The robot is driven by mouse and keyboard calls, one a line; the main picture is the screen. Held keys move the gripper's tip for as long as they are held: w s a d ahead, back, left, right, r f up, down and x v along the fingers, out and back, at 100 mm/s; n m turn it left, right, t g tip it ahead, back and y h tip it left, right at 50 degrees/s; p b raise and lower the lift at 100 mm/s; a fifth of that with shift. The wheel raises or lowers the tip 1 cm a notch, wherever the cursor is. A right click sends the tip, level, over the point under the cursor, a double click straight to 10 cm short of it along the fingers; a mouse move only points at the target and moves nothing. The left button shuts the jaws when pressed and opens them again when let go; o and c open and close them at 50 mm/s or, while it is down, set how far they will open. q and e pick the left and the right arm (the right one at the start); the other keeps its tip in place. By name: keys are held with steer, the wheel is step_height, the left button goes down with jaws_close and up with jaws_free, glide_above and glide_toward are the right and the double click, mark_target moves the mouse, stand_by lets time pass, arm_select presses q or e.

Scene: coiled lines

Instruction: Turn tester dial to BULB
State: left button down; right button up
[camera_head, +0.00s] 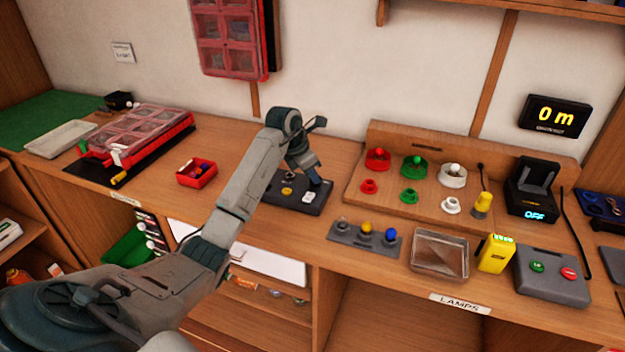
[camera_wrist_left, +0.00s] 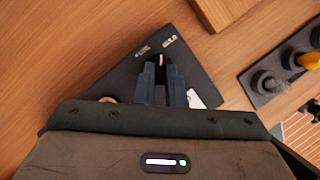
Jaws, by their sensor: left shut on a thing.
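The tester is a dark flat box (camera_head: 296,207) on the bench, in the middle of the head view. It has a small yellow round part (camera_head: 287,190) and a white patch (camera_head: 308,197) on top. My left gripper (camera_head: 317,181) reaches down onto its right part. In the left wrist view the tester's dark face (camera_wrist_left: 195,62) lies under my fingers (camera_wrist_left: 162,82), which are shut on the dial. Only a thin white mark (camera_wrist_left: 161,59) shows between the fingertips; the rest of the dial is hidden. Two white labels on the face are too small to read. My right gripper is out of view.
A grey strip with lamp bulbs (camera_head: 345,236) lies right of the tester, before a wooden stand with coloured sockets (camera_head: 377,160). A red tray (camera_head: 197,174) stands to the left. A clear tray (camera_head: 439,254) and yellow device (camera_head: 495,254) sit at front right.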

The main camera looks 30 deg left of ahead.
arm_select(q)
steer(key=shift+w+a+m+h+b, duration=0.1)
steer(key=shift+m+h+b, duration=0.4)
steer(key=shift+m, duration=0.6)
steer(key=shift+m+g+b, duration=0.3)
steer(key=shift+m+b, duration=0.15)
steer(key=shift+m, duration=0.25)
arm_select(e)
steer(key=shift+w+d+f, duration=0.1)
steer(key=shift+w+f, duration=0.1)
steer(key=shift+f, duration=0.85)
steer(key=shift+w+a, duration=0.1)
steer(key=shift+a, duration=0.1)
arm_select(q)
steer(key=c, duration=1.5)
jaws_free()
